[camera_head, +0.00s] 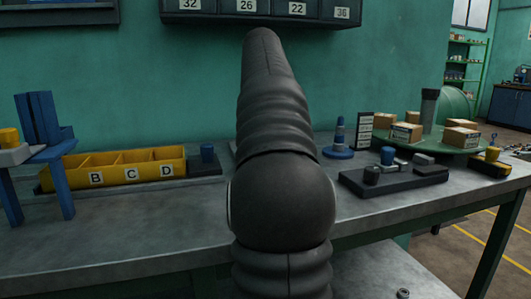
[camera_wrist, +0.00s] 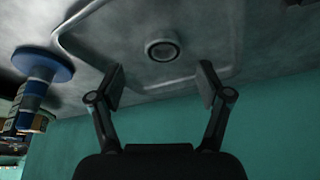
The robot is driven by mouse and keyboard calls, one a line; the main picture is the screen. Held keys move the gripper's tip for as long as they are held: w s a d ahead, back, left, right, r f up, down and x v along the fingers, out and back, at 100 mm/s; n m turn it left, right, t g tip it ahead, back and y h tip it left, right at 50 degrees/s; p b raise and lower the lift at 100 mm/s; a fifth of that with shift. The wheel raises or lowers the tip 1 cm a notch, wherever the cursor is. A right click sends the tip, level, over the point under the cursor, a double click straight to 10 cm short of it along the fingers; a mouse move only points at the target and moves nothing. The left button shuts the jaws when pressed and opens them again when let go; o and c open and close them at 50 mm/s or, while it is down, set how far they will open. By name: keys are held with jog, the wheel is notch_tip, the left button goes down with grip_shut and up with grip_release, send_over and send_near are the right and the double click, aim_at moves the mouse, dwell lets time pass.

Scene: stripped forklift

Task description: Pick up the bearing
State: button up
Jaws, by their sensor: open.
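The bearing (camera_wrist: 162,50), a small dark ring with a lighter centre, lies on a grey shallow tray (camera_wrist: 100,22) in the wrist view. My gripper (camera_wrist: 163,84) is open and empty. Its two fingers stand apart on either side below the ring in the picture, and neither touches it. How high the fingers are above the tray I cannot tell. In the head view my arm hides both the bearing and my gripper.
A blue-based striped stand (camera_head: 340,140) is right of my arm; it also shows in the wrist view (camera_wrist: 38,75). A yellow bin (camera_head: 120,168) stands left, a black fixture block (camera_head: 395,180) right. A round green table (camera_head: 425,140) holds several boxes.

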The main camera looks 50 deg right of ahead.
jog(key=x, duration=0.4)
jog(key=shift+w+a+f, duration=0.1)
jog(key=shift+w+a, duration=0.05)
jog(key=shift+w, duration=0.05)
jog(key=c, duration=0.9)
jog(key=shift+c, duration=0.2)
